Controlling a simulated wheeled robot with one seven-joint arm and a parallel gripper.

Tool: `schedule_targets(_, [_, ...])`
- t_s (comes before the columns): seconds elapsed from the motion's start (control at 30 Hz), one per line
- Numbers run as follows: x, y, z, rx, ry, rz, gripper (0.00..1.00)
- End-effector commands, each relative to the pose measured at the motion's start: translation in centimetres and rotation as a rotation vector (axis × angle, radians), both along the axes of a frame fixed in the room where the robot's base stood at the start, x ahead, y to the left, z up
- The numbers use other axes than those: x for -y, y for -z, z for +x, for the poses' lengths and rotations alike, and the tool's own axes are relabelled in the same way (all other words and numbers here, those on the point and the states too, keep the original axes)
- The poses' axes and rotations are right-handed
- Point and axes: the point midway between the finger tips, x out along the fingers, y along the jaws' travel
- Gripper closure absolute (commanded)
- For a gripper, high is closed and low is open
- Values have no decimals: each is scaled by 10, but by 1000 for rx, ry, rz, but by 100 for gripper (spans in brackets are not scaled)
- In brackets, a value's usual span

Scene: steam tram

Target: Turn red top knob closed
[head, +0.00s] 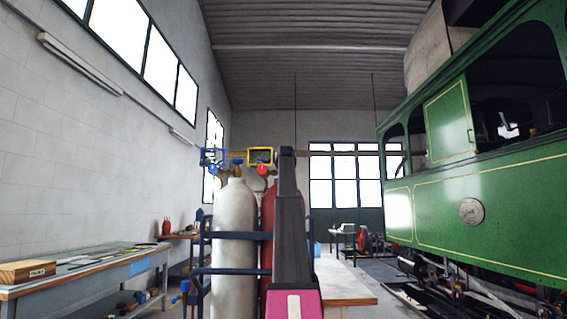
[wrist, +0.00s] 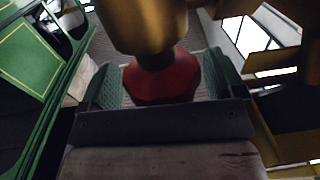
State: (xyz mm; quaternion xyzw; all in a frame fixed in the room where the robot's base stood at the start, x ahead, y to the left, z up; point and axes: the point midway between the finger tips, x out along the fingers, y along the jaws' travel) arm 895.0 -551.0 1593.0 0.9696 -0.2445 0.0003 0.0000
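In the wrist view a dark red knob (wrist: 162,82) sits under a brass body (wrist: 145,22). The green textured fingers of my gripper (wrist: 163,88) stand on either side of it. The knob nearly fills the gap at the fingertips, and I cannot tell whether the pads press on it. In the head view a small red knob (head: 262,170) shows below a yellow-framed gauge (head: 261,156); I cannot tell whether it is the same knob. My dark arm hides my gripper there.
A white gas cylinder (head: 233,250) and a red one (head: 267,225) stand in a blue frame (head: 238,236). A blue-framed gauge (head: 212,157) is at upper left. A workbench (head: 110,265) is at left, a green tram (head: 490,200) at right.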

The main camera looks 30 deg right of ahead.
Motion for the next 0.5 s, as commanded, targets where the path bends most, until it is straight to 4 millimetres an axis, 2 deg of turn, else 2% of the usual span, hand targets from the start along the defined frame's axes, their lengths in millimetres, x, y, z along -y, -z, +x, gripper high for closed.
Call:
schedule_targets(0.27, [-2,1,1,1,-19,3,7])
schedule_targets(0.5, [-2,1,1,1,-102,3,7])
